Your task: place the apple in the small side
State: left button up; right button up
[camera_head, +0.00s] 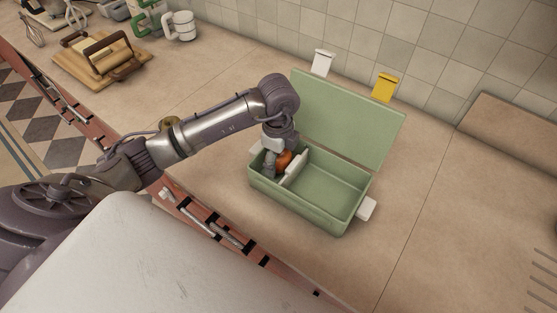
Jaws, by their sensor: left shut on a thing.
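A green lunch box (318,222) stands open on the counter, its lid (345,115) raised at the back. A white divider (295,168) splits it into a small left compartment and a larger right one, which looks empty. An orange-red apple (284,159) is at the small left compartment, beside the divider. My left gripper (277,163) points down into that compartment and is shut on the apple, partly covering it. Whether the apple touches the box floor is hidden. My right gripper does not show.
A wooden board with a handled press (103,58) and a white mug (184,26) are at the upper left. The counter right of the box is clear.

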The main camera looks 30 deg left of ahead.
pick_arm(q)
jog(key=shift+f, duration=0.8)
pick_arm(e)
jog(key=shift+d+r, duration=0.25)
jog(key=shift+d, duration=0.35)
pick_arm(q)
jog(key=shift+f, duration=0.1)
jog(key=shift+f, duration=0.15)
jog(key=o, duration=1.3)
jog(key=shift+c, duration=0.2)
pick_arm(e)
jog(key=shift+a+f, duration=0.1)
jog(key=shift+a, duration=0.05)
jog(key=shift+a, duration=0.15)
